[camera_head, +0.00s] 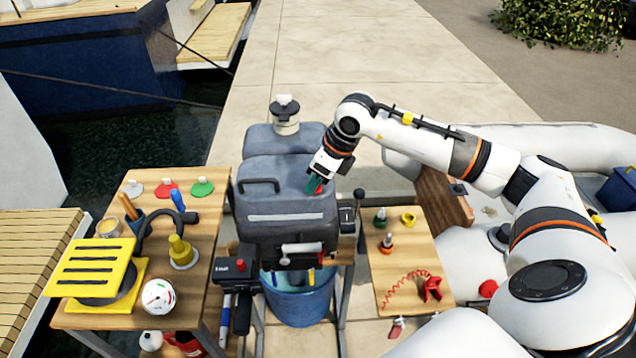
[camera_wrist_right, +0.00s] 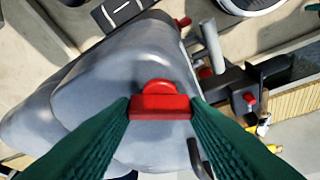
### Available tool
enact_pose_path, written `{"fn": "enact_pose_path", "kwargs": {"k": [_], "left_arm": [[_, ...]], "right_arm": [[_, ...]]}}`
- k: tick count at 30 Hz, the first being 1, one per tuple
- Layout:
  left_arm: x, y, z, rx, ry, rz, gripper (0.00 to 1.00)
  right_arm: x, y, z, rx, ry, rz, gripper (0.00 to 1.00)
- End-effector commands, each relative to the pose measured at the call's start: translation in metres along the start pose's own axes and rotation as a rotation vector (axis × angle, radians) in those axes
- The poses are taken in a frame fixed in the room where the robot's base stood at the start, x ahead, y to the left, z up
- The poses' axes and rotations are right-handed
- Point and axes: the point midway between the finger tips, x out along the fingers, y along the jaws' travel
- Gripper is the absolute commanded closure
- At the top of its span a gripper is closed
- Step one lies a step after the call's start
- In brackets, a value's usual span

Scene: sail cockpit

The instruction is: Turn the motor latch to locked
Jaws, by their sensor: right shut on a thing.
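The grey outboard motor (camera_head: 290,195) stands in the middle of the head view, and its smooth grey cowling (camera_wrist_right: 95,100) fills much of the right wrist view. A red latch (camera_wrist_right: 160,105) with a rounded top sits against the cowling. My right gripper (camera_head: 315,186) reaches the right side of the cowling in the head view. In the wrist view its green fingers (camera_wrist_right: 160,108) are shut on the red latch, one at each end. The head view mostly hides the latch behind the fingers. I cannot read the latch's lock marking. My left gripper is not in view.
A wooden side table (camera_head: 200,235) at left holds a yellow slotted block (camera_head: 95,267), a gauge (camera_head: 158,296) and coloured caps. A right board (camera_head: 395,220) holds small fittings and a red coiled cord (camera_head: 405,290). A blue bucket (camera_head: 300,300) stands below the motor.

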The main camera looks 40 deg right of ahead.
Motion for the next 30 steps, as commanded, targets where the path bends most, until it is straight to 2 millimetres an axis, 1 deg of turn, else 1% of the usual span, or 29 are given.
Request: {"fn": "enact_pose_path", "kwargs": {"k": [1,15,21,30], "left_arm": [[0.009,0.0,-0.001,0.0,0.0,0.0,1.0],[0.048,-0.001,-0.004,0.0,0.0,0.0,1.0],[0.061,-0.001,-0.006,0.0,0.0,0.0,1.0],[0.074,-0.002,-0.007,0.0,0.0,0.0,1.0]], "right_arm": [[0.003,0.0,0.001,0.038,0.005,0.02,0.81],[0.003,-0.003,-0.001,0.452,0.006,0.19,0.81],[0.002,-0.004,-0.002,0.627,0.006,0.262,0.81],[0.002,-0.004,-0.003,0.85,0.005,0.353,0.81]]}}
